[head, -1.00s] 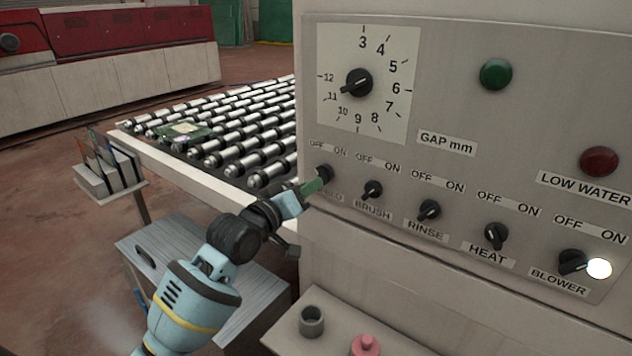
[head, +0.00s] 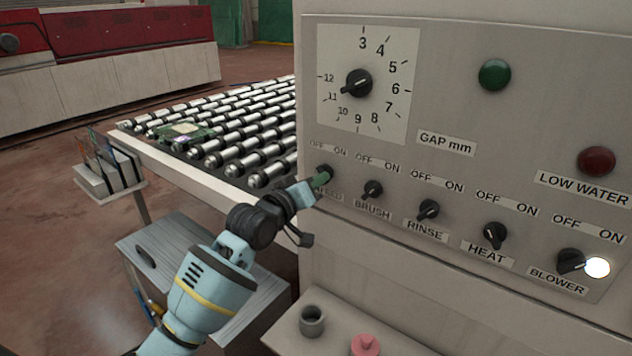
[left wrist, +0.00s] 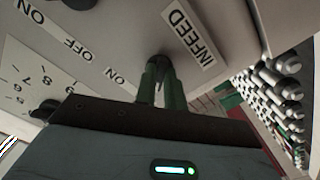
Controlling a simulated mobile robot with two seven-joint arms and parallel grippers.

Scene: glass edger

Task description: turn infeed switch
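The infeed switch (head: 327,170) is a small black knob at the left end of the switch row. It also shows in the left wrist view (left wrist: 158,62), beside its INFEED label (left wrist: 189,33). In the head view my gripper partly covers that label. My left gripper (head: 320,180) is at the knob, its green fingers close together with a narrow gap. In the left wrist view the fingertips (left wrist: 159,72) lie on either side of the knob and look shut on it. The knob's pointer is hidden by the fingers. My right gripper is not in view.
The brush (head: 373,189), rinse (head: 428,210), heat (head: 495,236) and blower (head: 571,262) switches run to the right. A lit white lamp (head: 597,267) is beside the blower switch. The gap dial (head: 359,83) is above. A roller conveyor (head: 235,135) lies left of the panel.

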